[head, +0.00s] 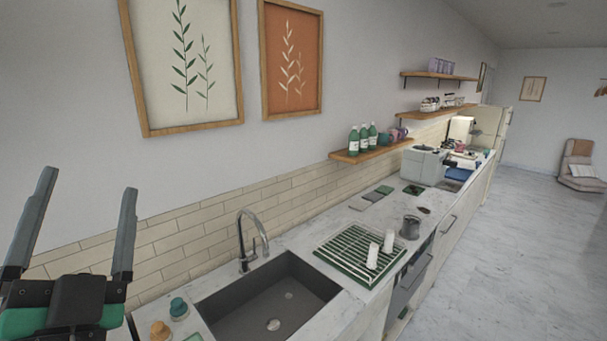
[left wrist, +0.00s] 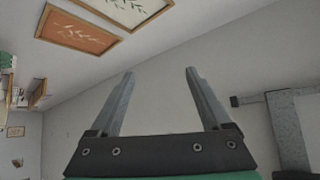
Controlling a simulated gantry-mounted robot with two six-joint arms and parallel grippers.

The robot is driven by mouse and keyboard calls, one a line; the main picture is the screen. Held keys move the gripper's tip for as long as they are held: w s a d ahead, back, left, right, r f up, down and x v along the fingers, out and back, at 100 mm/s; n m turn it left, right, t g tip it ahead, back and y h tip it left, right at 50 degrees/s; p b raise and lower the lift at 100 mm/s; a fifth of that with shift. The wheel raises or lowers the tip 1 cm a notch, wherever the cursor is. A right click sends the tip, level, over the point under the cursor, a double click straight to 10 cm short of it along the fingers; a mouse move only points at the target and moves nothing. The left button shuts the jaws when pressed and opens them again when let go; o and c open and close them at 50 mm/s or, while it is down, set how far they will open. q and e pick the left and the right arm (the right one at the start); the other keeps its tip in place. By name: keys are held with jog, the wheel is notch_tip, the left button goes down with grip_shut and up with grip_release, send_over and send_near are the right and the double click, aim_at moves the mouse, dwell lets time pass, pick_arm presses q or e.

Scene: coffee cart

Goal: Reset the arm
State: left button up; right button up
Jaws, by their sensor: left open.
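My left gripper (head: 88,225) is at the left edge of the head view, raised above the counter. Its two grey fingers point up and stand wide apart, with nothing between them. In the left wrist view the same gripper (left wrist: 160,95) is open and empty, with the plain wall and ceiling behind it. My right gripper is in neither view.
The marble counter (head: 345,225) holds a dark sink (head: 240,315) with a tall faucet (head: 243,240). A green drying rack (head: 345,262) carries two white cups, with a metal pitcher (head: 410,228) beside it. Green bottles (head: 363,140) stand on a wall shelf (head: 370,152). Framed pictures (head: 185,60) hang above.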

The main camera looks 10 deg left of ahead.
pick_arm(q)
jog(key=s+d+r+n+t+h, duration=0.2)
jog(key=s+d+r+t+h, duration=0.2)
jog(key=s+d+r+h, duration=0.45)
notch_tip(320, 180, up, 14)
jog(key=w+n+h+p, duration=0.1)
jog(key=h+p, duration=0.3)
jog(key=p, duration=1.3)
jog(key=shift+w+r, duration=0.25)
jog(key=shift+w, duration=0.3)
jog(key=shift+f+y, duration=0.1)
jog(key=shift+y, duration=0.25)
